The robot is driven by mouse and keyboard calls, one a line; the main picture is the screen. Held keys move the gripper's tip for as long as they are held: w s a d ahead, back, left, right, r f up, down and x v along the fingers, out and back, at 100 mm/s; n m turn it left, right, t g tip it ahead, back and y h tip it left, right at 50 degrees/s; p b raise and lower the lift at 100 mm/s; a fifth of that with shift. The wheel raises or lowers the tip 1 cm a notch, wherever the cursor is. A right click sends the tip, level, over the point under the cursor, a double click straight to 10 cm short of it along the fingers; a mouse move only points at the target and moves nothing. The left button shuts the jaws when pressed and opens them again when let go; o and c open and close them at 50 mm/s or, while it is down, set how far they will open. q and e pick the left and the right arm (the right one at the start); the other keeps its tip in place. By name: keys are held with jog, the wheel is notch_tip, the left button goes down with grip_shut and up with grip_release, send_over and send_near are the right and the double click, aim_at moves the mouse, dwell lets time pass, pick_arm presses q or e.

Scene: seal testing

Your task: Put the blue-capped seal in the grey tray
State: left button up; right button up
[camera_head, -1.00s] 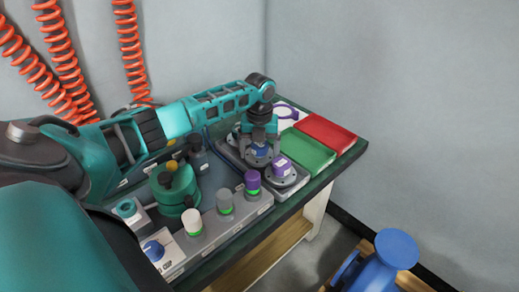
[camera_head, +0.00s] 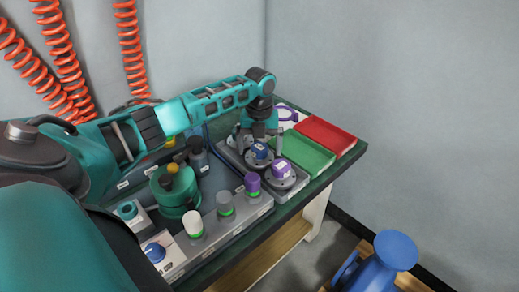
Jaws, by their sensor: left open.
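The blue-capped seal (camera_head: 259,151) stands upright on its dark round base, at the far part of the grey tray (camera_head: 292,193). A purple-capped seal (camera_head: 281,170) stands beside it, nearer to me. The tray is a low, light-grey surface along the green tray, mostly covered by the two seals. My left gripper (camera_head: 260,141) points down just above the blue-capped seal. Its fingers are spread to either side of the cap with nothing held between them. The arm hides part of the area behind. My right gripper is not in view.
A green tray (camera_head: 304,152) and a red tray (camera_head: 325,134) lie to the right and look empty. A purple ring-shaped part (camera_head: 288,114) lies behind. Capped posts, including a purple one (camera_head: 252,184), and a green round fixture (camera_head: 176,193) stand nearer.

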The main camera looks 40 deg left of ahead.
aim_at(259, 147)
pick_arm(q)
notch_tip(259, 147, up, 10)
jog(key=p, duration=0.2)
jog(key=shift+f, duration=0.15)
dwell(0.4)
